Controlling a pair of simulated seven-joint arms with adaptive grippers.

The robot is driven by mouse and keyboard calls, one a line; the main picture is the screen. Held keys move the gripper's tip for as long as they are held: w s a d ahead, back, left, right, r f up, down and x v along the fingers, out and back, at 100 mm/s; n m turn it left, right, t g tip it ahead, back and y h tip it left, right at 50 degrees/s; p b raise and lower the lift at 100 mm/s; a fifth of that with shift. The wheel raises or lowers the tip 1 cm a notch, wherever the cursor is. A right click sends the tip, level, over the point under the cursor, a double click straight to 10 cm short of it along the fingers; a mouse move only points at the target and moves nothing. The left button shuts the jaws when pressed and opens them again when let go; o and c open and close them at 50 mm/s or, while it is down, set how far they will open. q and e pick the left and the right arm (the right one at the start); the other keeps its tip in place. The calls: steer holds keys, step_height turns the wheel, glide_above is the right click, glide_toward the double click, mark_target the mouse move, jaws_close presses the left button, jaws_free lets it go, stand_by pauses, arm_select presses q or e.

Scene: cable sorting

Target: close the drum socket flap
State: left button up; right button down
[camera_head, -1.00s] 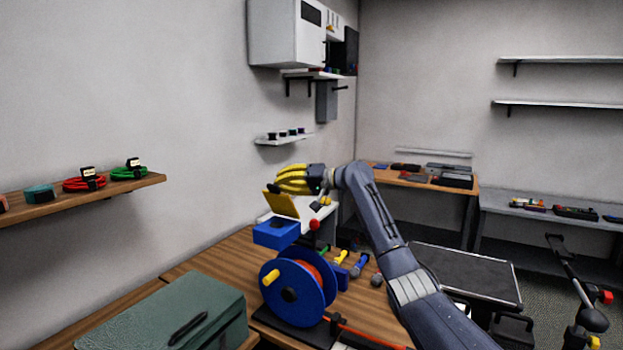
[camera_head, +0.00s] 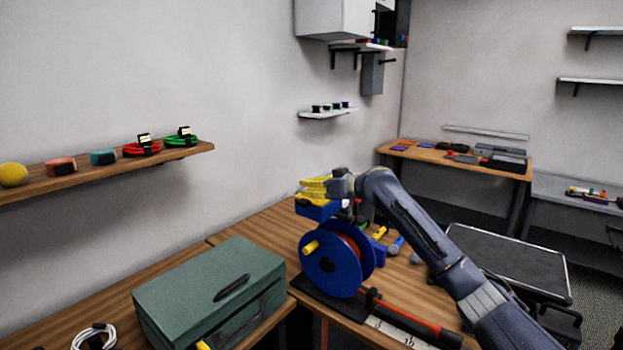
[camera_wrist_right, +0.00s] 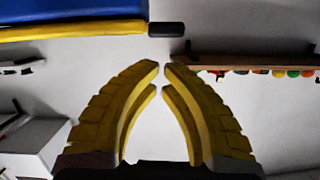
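The blue drum (camera_head: 330,262) stands upright on its dark base on the wooden bench. Its blue socket box (camera_head: 318,211) is above the reel. The yellow flap (camera_head: 306,201) lies low over the box in the head view, partly mixed with my fingers. In the wrist view, which is upside down, the yellow flap (camera_wrist_right: 80,30) lies flat along the blue box (camera_wrist_right: 60,9), with a black tab (camera_wrist_right: 166,29) at its end. My right gripper (camera_head: 306,184) is just above the flap; in the wrist view (camera_wrist_right: 161,70) its yellow fingertips almost meet, with nothing between them.
A green case (camera_head: 212,290) stands left of the drum. A wall shelf (camera_head: 110,175) with coiled cables is at left. A black-topped cart (camera_head: 505,262) stands at right.

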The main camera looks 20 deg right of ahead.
steer(key=shift+s+a+f+n, duration=0.15)
steer(key=shift+f+n, duration=0.15)
steer(key=shift+f, duration=0.15)
steer(key=shift+a+f+n, duration=0.1)
steer(key=shift+f+n, duration=0.2)
steer(key=shift+f, duration=0.15)
steer(key=shift+f, duration=0.1)
